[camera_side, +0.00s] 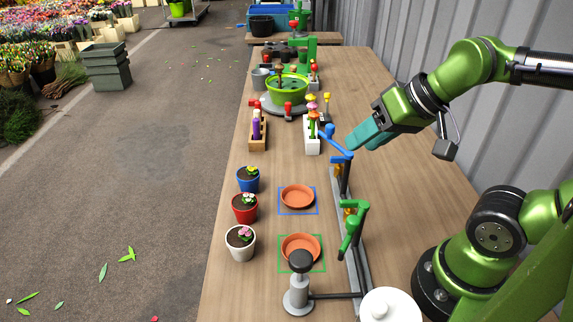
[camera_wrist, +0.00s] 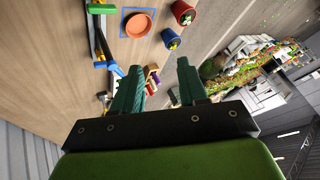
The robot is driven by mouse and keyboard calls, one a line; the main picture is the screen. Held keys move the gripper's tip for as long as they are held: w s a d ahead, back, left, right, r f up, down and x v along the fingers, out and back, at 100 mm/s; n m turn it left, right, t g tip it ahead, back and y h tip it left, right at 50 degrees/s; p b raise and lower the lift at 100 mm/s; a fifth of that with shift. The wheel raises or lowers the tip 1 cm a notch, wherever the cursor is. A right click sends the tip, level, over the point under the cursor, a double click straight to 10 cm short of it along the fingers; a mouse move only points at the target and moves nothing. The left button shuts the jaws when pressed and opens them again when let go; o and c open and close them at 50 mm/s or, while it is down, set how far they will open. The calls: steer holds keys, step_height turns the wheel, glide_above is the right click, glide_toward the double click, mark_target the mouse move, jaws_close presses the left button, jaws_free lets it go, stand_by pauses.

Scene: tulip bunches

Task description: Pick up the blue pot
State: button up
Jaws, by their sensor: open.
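The blue pot (camera_side: 248,180) stands upright on the left side of the table, with dark soil and a small yellow flower. It is the farthest of three pots in a row, beyond the red pot (camera_side: 245,208) and the white pot (camera_side: 240,243). In the wrist view the blue pot (camera_wrist: 170,38) shows at the top, past the fingertips. My gripper (camera_side: 357,140) is in the air at the right of the table, well apart from the blue pot. In the wrist view my gripper (camera_wrist: 159,78) has its two teal fingers spread with nothing between them.
Two terracotta saucers sit right of the pots, one in a blue square (camera_side: 297,197) and one in a green square (camera_side: 300,247). A rail with a blue lever (camera_side: 340,157) and a green lever (camera_side: 352,225) stands between my gripper and the pots. A white flower holder (camera_side: 312,141) stands farther back.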

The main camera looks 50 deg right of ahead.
steer(key=o, duration=1)
